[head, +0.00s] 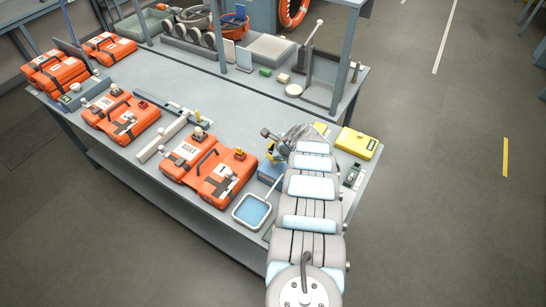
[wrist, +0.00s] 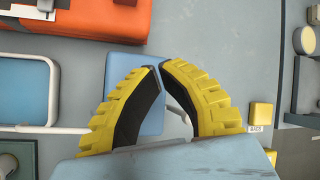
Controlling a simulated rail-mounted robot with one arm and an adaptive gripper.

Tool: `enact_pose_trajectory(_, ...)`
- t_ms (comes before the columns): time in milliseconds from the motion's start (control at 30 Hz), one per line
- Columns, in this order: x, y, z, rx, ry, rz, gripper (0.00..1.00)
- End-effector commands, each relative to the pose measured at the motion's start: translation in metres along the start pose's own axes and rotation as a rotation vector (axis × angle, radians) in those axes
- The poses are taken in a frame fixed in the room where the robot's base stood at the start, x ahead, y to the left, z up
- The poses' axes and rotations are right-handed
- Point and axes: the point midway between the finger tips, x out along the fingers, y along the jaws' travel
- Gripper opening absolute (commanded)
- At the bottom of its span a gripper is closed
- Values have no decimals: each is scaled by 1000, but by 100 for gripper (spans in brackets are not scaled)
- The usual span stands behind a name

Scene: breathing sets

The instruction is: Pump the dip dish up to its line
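The dip dish (head: 252,210) is a square white-rimmed tray with a flat blue inside, at the table's front edge beside the orange cases. It also shows at the left of the wrist view (wrist: 52,92), partly cut off. I cannot make out a line on it. A white tube or rod runs from its corner toward a blue block (head: 269,172). That block lies behind my fingers in the wrist view (wrist: 148,118). My gripper (wrist: 160,66) has yellow fingers with black pads. Their tips nearly meet, with nothing visible held between them. In the head view my gripper (head: 270,152) is above or beside the block.
Orange cases (head: 210,172) stand left of the dish. A yellow case (head: 356,143) and a small dark device (head: 352,175) lie to the right. A white balance beam-like bar (head: 165,138) lies among the cases. A frame with tools stands at the back. Mid-table has some bare room.

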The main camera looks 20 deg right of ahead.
Motion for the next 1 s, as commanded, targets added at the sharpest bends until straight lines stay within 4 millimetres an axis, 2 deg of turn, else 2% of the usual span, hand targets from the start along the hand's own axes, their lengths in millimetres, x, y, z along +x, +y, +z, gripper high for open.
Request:
enact_pose_trajectory(467,-5,-3,3,-1,0,-1,0)
enact_pose_trajectory(1000,-39,-22,21,0,1,-3,0)
